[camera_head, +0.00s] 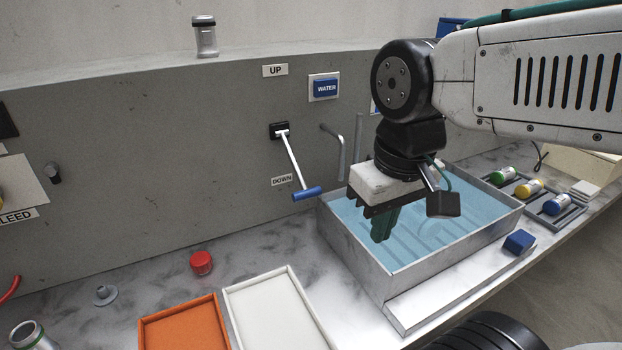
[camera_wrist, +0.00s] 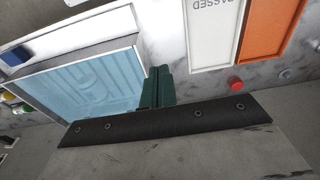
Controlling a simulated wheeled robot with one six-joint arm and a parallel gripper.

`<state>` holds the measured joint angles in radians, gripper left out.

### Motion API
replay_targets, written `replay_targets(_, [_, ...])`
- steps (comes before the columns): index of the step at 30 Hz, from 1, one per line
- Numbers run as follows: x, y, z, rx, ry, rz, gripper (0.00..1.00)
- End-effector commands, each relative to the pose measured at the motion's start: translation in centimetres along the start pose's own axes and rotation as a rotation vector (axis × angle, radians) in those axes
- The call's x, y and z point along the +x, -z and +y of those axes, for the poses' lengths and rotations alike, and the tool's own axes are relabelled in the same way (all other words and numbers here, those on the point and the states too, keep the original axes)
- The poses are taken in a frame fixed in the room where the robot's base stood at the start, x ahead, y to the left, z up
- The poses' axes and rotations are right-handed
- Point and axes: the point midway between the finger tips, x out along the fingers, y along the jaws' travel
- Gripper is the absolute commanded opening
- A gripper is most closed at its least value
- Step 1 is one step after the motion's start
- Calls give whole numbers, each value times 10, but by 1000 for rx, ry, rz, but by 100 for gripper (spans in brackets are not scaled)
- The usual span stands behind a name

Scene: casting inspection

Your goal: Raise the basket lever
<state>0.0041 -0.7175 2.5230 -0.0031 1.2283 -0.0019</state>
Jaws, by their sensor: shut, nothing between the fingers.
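The basket lever (camera_head: 291,160) is a thin white rod with a blue handle (camera_head: 307,194). It pivots on a black mount on the grey panel, between an UP label (camera_head: 275,70) and a DOWN label (camera_head: 282,180), and slants down to the right, with its handle below the DOWN label. My gripper (camera_head: 383,225) has dark green fingers that are shut and empty. It hangs over the water tank (camera_head: 365,262), to the right of the lever and apart from it. In the wrist view the closed fingers (camera_wrist: 158,84) show beside the tank's water (camera_wrist: 85,82); the lever is not visible there.
A bent pipe (camera_head: 341,150) stands between the lever and my gripper. A blue WATER button (camera_head: 325,87) is above. An orange tray (camera_head: 183,324), a white tray (camera_head: 277,308) and a red cap (camera_head: 201,263) lie front left.

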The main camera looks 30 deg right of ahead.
Motion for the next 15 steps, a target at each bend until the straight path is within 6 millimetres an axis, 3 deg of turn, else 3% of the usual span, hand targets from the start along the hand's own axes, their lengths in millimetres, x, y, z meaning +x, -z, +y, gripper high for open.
replay_targets(8, [-23, 112, 5, 0, 0, -60, 0])
replay_targets(12, [-20, 175, 10, 0, 1, -87, 0])
replay_targets(15, [-13, 211, 13, 0, 2, -102, 0])
